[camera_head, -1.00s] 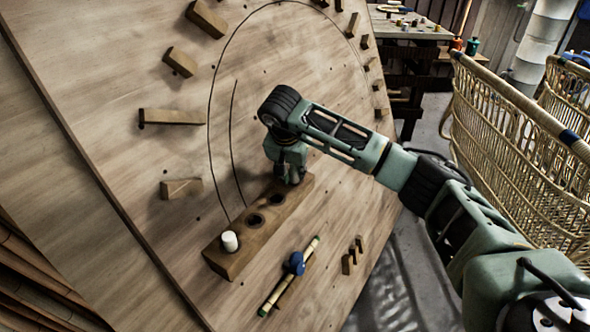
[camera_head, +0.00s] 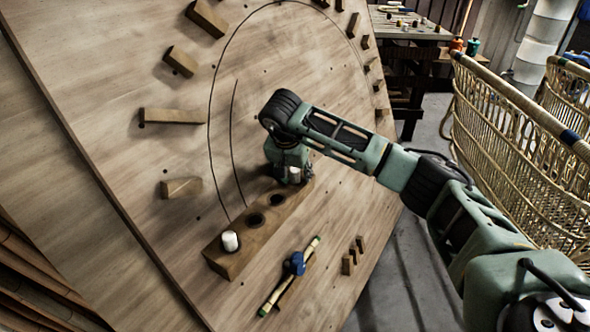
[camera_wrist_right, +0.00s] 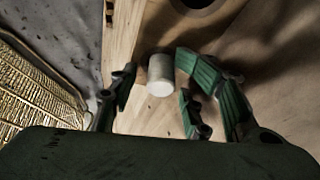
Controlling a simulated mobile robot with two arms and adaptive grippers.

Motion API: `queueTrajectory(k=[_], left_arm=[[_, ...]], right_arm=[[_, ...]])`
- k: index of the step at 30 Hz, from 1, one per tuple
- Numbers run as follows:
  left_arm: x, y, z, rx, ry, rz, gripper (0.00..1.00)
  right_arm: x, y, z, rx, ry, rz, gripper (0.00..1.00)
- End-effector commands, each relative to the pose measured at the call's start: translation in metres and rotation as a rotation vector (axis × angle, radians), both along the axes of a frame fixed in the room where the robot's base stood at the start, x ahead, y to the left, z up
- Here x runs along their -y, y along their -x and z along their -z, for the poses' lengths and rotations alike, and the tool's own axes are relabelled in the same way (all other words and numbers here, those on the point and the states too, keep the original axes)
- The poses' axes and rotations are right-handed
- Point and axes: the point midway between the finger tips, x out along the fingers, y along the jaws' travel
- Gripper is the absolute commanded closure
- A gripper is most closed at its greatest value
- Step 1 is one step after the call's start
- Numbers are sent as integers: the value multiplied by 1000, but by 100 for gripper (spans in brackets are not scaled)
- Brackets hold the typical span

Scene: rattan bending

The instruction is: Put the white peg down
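The white peg (camera_head: 295,174) shows at the upper right end of the wooden block with holes (camera_head: 226,264). In the right wrist view the peg (camera_wrist_right: 160,76) stands out from the block's end, its round end facing the camera. How deep it sits is hidden. My right gripper (camera_head: 290,172) is at this end of the block. In the wrist view its fingers (camera_wrist_right: 155,84) are spread on both sides of the peg, with a visible gap on the left. A second white peg (camera_head: 230,241) stands at the block's lower left end. My left gripper is out of view.
Two empty holes lie between the pegs. Several wooden blocks (camera_head: 172,116) are fixed on the large tilted board (camera_head: 130,190). Rattan frames (camera_head: 510,150) stand at the right.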

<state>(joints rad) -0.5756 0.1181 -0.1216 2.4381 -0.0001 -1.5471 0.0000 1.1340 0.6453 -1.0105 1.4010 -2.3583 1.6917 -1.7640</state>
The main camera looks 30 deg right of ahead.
Motion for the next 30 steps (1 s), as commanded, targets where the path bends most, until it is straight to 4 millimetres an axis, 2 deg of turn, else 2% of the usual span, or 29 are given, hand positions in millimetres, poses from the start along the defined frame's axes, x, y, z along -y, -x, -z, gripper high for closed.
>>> queueTrajectory(k=[1,13,17,20,30], left_arm=[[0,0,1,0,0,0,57],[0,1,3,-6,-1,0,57],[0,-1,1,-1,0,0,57],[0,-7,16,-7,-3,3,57],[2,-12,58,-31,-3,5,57]], right_arm=[[-1,5,8,-22,2,-4,61],[-1,5,7,-22,3,-4,61],[-1,5,0,-20,2,-4,61],[-3,5,-17,-13,1,-4,61],[-23,24,-90,-6,2,-4,61]])
